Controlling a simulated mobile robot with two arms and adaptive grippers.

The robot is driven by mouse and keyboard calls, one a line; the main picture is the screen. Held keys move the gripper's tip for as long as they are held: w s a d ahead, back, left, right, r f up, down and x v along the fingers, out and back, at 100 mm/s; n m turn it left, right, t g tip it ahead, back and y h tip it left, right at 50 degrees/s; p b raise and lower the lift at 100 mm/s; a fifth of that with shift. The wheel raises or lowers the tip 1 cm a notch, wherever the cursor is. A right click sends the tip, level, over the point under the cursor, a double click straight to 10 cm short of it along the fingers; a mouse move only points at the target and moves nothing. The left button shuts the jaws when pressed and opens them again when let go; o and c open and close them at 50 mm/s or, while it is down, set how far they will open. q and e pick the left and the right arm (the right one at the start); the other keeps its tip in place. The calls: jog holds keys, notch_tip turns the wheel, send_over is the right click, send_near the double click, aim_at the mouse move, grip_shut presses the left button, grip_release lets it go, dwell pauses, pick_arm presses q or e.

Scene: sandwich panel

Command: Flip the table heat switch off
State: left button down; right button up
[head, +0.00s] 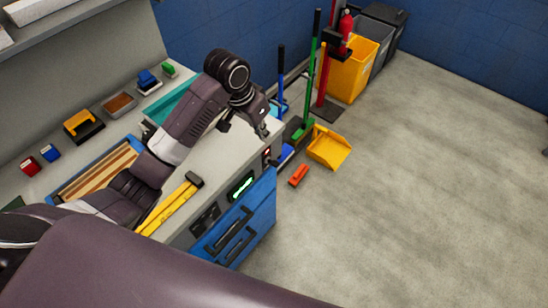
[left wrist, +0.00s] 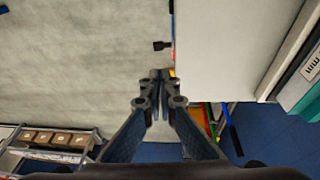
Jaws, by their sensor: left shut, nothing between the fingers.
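The front face of the workbench (head: 225,108) carries a dark switch plate (head: 267,157) with a small red and pale part near its right corner. It is too small to tell which way the switch is set. A green-lit display (head: 241,186) sits left of it. My left gripper (head: 266,134) is above and just behind this plate, near the bench's right front corner, apparently not touching it. In the left wrist view its fingers (left wrist: 160,76) are shut together and empty, by the bench edge. My right gripper is out of view.
A yellow level (head: 170,208) lies along the bench front, beside a blue tray (head: 59,192) of wooden strips. Blue drawers (head: 238,232) are below. An orange block (head: 299,175), a yellow dustpan (head: 330,147) and brooms stand right of the bench. Floor farther right is clear.

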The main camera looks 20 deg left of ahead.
aim_at(276, 163)
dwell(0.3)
pick_arm(q)
jog(key=x, duration=0.4)
jog(key=p+x, duration=0.1)
jog(key=x, duration=0.4)
jog(key=s+p+x, duration=0.1)
jog(key=x, duration=0.3)
jog(key=shift+d+f, duration=0.15)
jog(key=shift+f, duration=0.4)
